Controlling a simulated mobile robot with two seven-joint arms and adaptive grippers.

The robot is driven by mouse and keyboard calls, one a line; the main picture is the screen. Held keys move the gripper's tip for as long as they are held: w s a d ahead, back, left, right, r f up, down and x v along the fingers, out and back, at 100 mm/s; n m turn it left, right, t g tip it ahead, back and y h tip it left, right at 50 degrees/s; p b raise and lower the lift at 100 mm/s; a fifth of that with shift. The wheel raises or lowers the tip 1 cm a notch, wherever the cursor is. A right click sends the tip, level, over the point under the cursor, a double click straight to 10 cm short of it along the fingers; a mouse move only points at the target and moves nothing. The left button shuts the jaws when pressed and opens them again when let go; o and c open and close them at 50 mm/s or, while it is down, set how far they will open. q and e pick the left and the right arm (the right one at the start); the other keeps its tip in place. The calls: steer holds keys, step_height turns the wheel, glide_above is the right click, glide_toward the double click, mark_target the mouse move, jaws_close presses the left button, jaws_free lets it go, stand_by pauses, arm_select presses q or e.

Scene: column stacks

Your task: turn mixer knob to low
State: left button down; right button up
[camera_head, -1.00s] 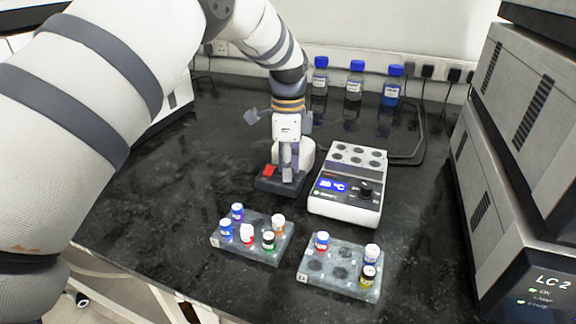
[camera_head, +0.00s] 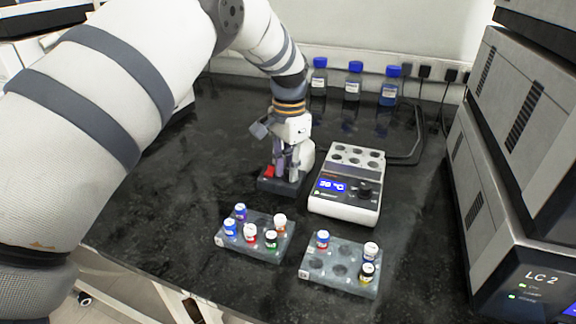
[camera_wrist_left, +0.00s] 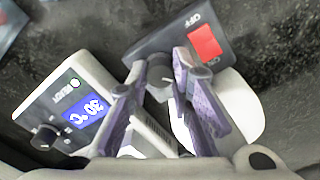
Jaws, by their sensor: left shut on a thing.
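The mixer is a small unit with a dark base (camera_head: 268,187), a red switch (camera_head: 269,171) and a white round part (camera_head: 306,155) behind. In the left wrist view its dark front panel (camera_wrist_left: 150,47) shows the red switch (camera_wrist_left: 205,41) beside "OFF" lettering. My left gripper (camera_head: 286,178) points down at the panel, right of the red switch. In the left wrist view its purple fingers (camera_wrist_left: 162,75) are closed around the small dark knob (camera_wrist_left: 160,72), which is mostly hidden between them. The knob's setting cannot be read. My right gripper is not in view.
A heater block (camera_head: 345,207) with a lit display and black knob stands close right of the mixer. Two vial racks (camera_head: 228,243) (camera_head: 312,277) sit in front. Blue-capped bottles (camera_head: 353,83) stand at the back wall, and grey instruments (camera_head: 490,150) at the right.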

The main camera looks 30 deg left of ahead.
arm_select(q)
steer(key=n, duration=0.5)
steer(key=shift+n, duration=2.4)
steer(key=c, duration=1.7)
jaws_free()
step_height(320, 180, up, 12)
